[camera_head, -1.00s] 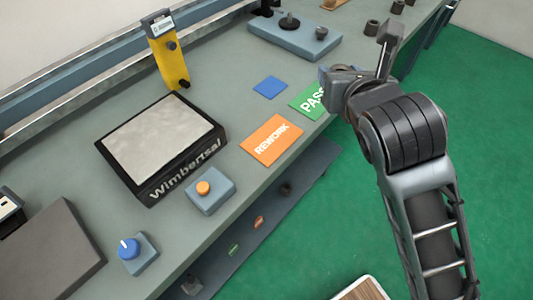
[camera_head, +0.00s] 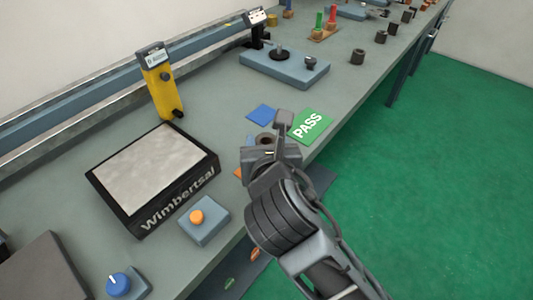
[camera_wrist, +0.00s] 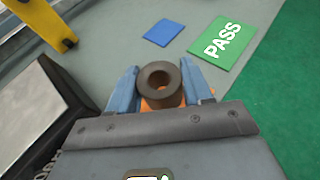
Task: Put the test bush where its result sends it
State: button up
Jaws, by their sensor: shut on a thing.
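My gripper (camera_wrist: 160,92) is shut on a dark grey bush (camera_wrist: 160,84), a short ring with a hole through it, between two blue fingers. In the head view the bush (camera_head: 264,140) shows at the gripper's tip. The orange REWORK card (camera_head: 239,173) lies under the gripper and is mostly hidden; a bit of orange (camera_wrist: 148,104) shows around the bush in the wrist view. Whether the bush touches the card I cannot tell. The green PASS card (camera_head: 309,125) lies just beyond, at the bench's edge, and is clear; it also shows in the wrist view (camera_wrist: 222,42).
A blue square (camera_head: 263,115) lies left of the PASS card. The black Wimbertsal plate (camera_head: 155,180), a box with an orange button (camera_head: 197,217) and a yellow gauge (camera_head: 160,85) stand to the left. More bushes (camera_head: 357,57) stand farther along the bench.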

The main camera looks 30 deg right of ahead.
jog(key=shift+f, duration=1.6)
jog(key=shift+f, duration=0.1)
jog(key=o, duration=1.3)
jog(key=v, duration=1.2)
